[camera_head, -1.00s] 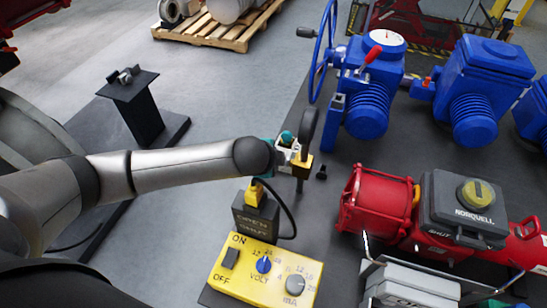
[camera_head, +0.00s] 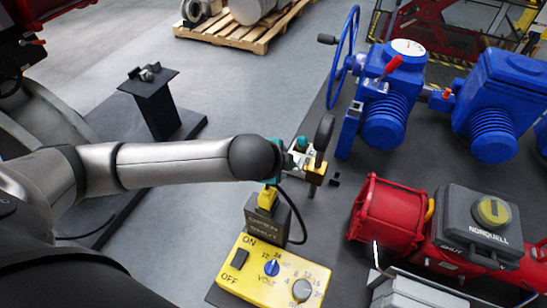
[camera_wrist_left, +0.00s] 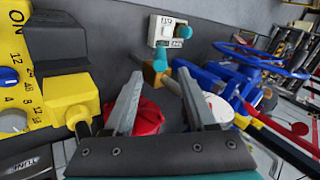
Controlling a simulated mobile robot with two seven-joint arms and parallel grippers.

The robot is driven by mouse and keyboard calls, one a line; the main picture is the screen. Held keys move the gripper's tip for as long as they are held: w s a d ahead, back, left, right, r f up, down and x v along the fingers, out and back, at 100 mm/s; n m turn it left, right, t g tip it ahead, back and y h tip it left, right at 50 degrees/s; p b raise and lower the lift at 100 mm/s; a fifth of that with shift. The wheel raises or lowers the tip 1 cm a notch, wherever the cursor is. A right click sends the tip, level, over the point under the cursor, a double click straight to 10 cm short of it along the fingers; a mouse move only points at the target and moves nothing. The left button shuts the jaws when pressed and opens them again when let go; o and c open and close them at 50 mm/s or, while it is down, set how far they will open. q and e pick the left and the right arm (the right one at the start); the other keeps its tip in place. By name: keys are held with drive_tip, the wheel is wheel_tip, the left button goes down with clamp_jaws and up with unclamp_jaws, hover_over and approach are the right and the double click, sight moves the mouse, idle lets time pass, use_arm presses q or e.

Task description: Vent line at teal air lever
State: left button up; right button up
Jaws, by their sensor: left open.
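The teal air lever (camera_wrist_left: 172,86) shows in the wrist view beside a brass fitting (camera_wrist_left: 154,75), below a small white labelled box (camera_wrist_left: 167,30). My left gripper (camera_wrist_left: 162,80) is open, and the lever appears between and beyond its fingertips. I cannot tell whether they touch. In the head view my left arm reaches from the left to this fitting. There a teal part (camera_head: 301,143), the white box (camera_head: 296,160) and the brass fitting (camera_head: 316,172) stand just past my wrist. The fingers are not clearly distinguishable there. My right gripper is not in view.
A yellow control panel (camera_head: 250,280) and a black OPEN/SHUT box (camera_head: 267,222) stand below my wrist. A red actuator (camera_head: 390,218) lies to the right, with blue actuators (camera_head: 388,115) behind. A black stand (camera_head: 150,105) is at left. Bare floor lies between.

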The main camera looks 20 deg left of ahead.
use_arm(q)
drive_tip(key=v, duration=0.7)
drive_tip(key=shift+s+r, duration=0.2)
drive_tip(key=shift+c, duration=0.4)
